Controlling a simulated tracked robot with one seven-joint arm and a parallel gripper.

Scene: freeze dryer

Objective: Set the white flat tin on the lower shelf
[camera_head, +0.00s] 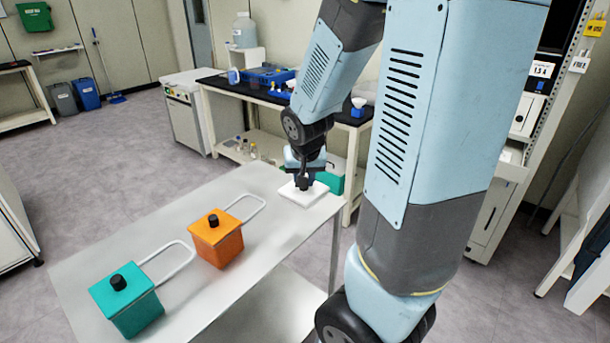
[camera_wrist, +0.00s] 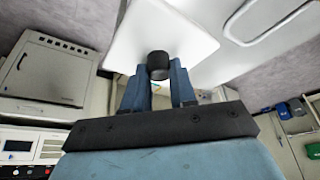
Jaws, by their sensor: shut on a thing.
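The white flat tin (camera_head: 301,196) is at the far right end of the metal table, with a black knob (camera_wrist: 158,65) on top in the wrist view. My gripper (camera_head: 305,185) is above it, with its fingers shut on the knob. The tin's white lid (camera_wrist: 188,22) fills the top middle of the wrist view. I cannot tell whether the tin touches the tabletop or hangs just over it. A lower shelf (camera_head: 275,312) shows beneath the tabletop, partly hidden by the top and by my arm.
On the metal tabletop (camera_head: 165,215) stand an orange box (camera_head: 216,240) and a teal box (camera_head: 127,300), each with a black knob and a white loop beside it. A black-topped bench (camera_head: 225,88) with bottles stands behind. Grey floor lies open at left.

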